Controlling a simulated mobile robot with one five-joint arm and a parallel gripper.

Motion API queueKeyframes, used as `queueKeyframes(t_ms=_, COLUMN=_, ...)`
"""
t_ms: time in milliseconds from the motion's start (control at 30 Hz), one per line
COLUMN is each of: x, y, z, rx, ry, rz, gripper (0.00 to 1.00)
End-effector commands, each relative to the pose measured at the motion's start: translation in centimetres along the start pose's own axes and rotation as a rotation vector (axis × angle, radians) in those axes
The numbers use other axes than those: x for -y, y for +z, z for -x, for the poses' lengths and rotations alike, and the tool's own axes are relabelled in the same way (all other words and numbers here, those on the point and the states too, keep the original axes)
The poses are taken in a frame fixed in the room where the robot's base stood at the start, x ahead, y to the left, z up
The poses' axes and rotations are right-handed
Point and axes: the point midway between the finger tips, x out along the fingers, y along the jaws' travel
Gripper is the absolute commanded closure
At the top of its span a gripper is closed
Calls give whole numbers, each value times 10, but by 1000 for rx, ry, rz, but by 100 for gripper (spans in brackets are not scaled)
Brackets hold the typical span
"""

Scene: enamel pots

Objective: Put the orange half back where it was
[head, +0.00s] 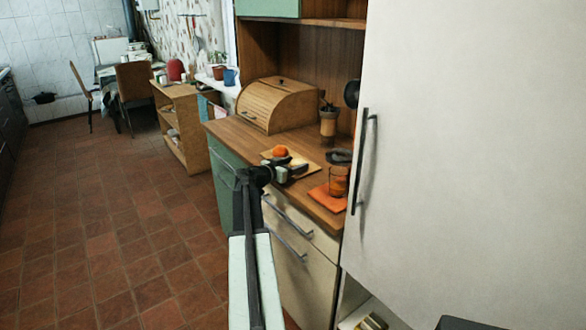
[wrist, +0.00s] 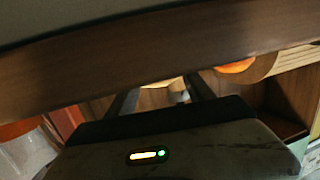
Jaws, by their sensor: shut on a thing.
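An orange-coloured rounded piece (head: 281,151) shows just behind and left of my gripper, over a pale wooden board (head: 311,170). It also shows, partly cut off, in the wrist view (wrist: 235,66). I cannot tell whether it is a whole orange or a half. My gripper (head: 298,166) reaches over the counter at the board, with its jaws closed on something. In the wrist view the two dark fingers run up behind a brown edge, with a little pale matter between them. The held thing is mostly hidden there.
The wooden counter (head: 227,131) holds a roll-top bread box (head: 282,103) at the back. A tall white door (head: 460,130) bounds the right side. Free floor lies left.

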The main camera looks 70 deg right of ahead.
Motion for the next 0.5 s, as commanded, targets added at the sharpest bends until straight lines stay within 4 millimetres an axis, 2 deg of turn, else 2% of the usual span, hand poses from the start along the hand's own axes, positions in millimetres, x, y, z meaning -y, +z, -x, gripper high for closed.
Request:
queueKeyframes(t_ms=100, x=0, y=5, z=0, rx=0, ry=0, rz=0, gripper=87)
queueKeyframes(t_ms=133, x=0, y=3, z=0, rx=0, ry=0, rz=0, gripper=30)
queueKeyframes(t_ms=200, x=0, y=3, z=0, rx=0, ry=-1, rz=0, gripper=17)
queueKeyframes(t_ms=500, x=1, y=1, z=1, rx=0, ry=-1, rz=0, gripper=17)
